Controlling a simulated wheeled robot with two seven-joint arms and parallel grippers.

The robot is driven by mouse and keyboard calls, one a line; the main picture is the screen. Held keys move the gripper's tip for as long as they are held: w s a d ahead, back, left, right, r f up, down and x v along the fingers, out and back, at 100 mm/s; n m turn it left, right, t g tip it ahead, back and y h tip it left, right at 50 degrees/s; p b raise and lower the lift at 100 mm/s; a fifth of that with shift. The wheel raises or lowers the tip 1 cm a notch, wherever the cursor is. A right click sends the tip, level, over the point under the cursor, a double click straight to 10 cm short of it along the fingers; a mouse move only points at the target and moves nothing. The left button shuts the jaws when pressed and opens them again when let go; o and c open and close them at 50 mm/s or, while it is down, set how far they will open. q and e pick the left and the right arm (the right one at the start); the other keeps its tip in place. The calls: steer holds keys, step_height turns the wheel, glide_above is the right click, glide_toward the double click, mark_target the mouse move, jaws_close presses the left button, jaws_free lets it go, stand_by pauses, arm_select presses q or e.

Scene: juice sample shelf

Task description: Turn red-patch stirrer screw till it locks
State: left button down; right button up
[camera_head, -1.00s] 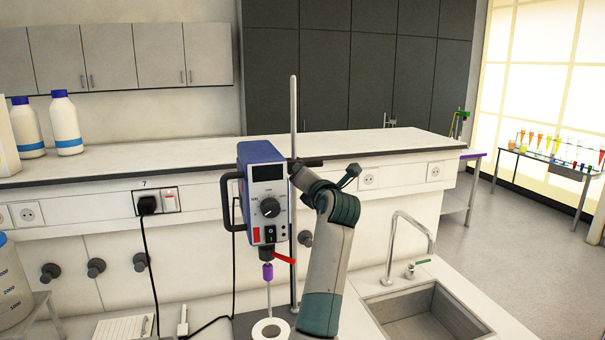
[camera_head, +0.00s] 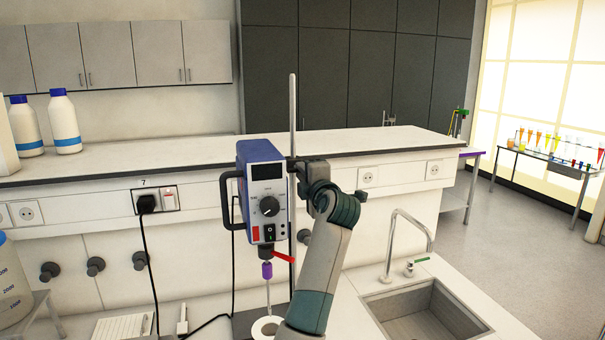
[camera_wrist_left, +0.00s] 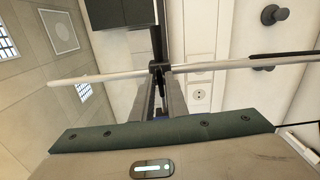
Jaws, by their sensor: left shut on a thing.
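The blue and grey stirrer (camera_head: 265,195) hangs upright on a thin metal rod (camera_head: 293,115) and has a red patch (camera_head: 256,234) on its front. My left gripper (camera_head: 308,171) is at the clamp on the rod, just right of the stirrer. In the left wrist view its fingers (camera_wrist_left: 160,76) are shut on a small dark piece beside the rod (camera_wrist_left: 225,65), which I take to be the screw. The fingers hide most of it. My right gripper is not in view.
A red lever (camera_head: 284,258) and a purple chuck (camera_head: 267,271) sit below the stirrer, above a white ring-shaped vessel (camera_head: 267,328). A sink (camera_head: 425,312) with a tap (camera_head: 405,240) lies to the right. A black cable (camera_head: 150,270) hangs at left.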

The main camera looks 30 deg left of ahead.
arm_select(q)
steer(key=shift+m, duration=0.4)
steer(key=c, duration=1.8)
jaws_free()
steer(key=shift+d, duration=0.1)
steer(key=b+v, duration=0.8)
steer(key=v, duration=0.9)
steer(key=shift+s, duration=0.2)
steer(key=shift+d+f, duration=0.1)
